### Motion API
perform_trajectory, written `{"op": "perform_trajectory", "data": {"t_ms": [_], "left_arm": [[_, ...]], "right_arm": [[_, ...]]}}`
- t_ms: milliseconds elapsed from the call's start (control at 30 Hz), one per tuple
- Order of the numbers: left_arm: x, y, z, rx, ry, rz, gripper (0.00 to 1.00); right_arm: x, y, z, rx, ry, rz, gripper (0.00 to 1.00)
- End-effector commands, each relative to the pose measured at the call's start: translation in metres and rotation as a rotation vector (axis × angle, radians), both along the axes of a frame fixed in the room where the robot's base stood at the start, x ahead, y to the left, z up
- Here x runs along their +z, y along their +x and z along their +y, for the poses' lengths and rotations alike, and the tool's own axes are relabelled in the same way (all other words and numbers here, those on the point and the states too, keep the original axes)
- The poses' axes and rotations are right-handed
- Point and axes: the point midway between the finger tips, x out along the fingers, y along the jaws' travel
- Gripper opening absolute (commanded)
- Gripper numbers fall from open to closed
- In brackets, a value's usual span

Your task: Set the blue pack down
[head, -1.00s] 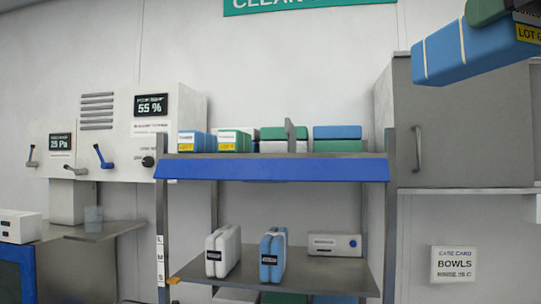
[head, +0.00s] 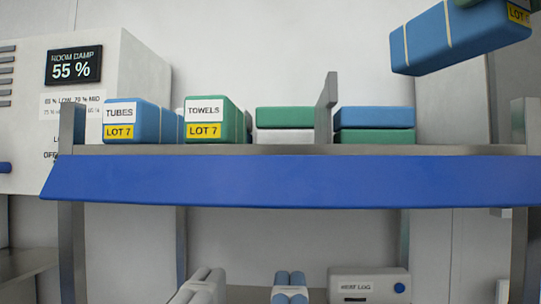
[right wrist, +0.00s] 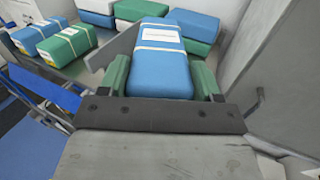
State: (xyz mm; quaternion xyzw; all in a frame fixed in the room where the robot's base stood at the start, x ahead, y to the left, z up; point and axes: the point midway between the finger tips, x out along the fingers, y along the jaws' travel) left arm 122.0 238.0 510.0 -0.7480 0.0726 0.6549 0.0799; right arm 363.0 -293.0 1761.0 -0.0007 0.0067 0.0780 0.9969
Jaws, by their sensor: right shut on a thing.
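A blue pack (head: 450,38) with pale bands and a yellow lot label hangs in the air at the upper right of the head view, above the top shelf (head: 300,150). My right gripper (right wrist: 162,80) is shut on it, its green fingers on both sides of the pack. The right wrist view shows the same blue pack (right wrist: 158,72) with a white label on top, and the shelf beyond it. On the shelf, right of the upright divider (head: 326,105), a blue pack (head: 374,117) lies on a green pack (head: 374,136). My left gripper is not in view.
Left of the divider, a green pack (head: 284,117) lies on a white one (head: 284,136). The TOWELS pack (head: 215,113) and TUBES pack (head: 130,115) stand further left. The shelf right of the blue-on-green stack is bare up to the end post (head: 518,120).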

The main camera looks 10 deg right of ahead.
Motion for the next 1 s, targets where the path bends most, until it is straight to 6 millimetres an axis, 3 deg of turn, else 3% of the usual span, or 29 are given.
{"op": "perform_trajectory", "data": {"t_ms": [233, 400, 567, 700, 833, 1000], "left_arm": [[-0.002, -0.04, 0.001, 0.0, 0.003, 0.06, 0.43], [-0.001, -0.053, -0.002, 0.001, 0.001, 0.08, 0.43], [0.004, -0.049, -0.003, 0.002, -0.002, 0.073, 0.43], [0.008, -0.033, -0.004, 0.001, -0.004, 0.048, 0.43], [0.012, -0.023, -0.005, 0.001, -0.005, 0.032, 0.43], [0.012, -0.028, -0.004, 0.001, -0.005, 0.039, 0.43]], "right_arm": [[0.001, -0.002, -0.001, 0.001, 0.002, -0.004, 0.33], [-0.013, 0.021, 0.001, -0.001, 0.001, 0.001, 0.33], [-0.035, 0.058, 0.004, -0.001, 0.001, 0.003, 0.33], [-0.053, 0.087, 0.007, -0.001, 0.001, 0.002, 0.33], [-0.064, 0.105, 0.009, 0.001, 0.001, -0.002, 0.33], [-0.074, 0.113, 0.01, 0.001, 0.001, -0.004, 0.33]]}}
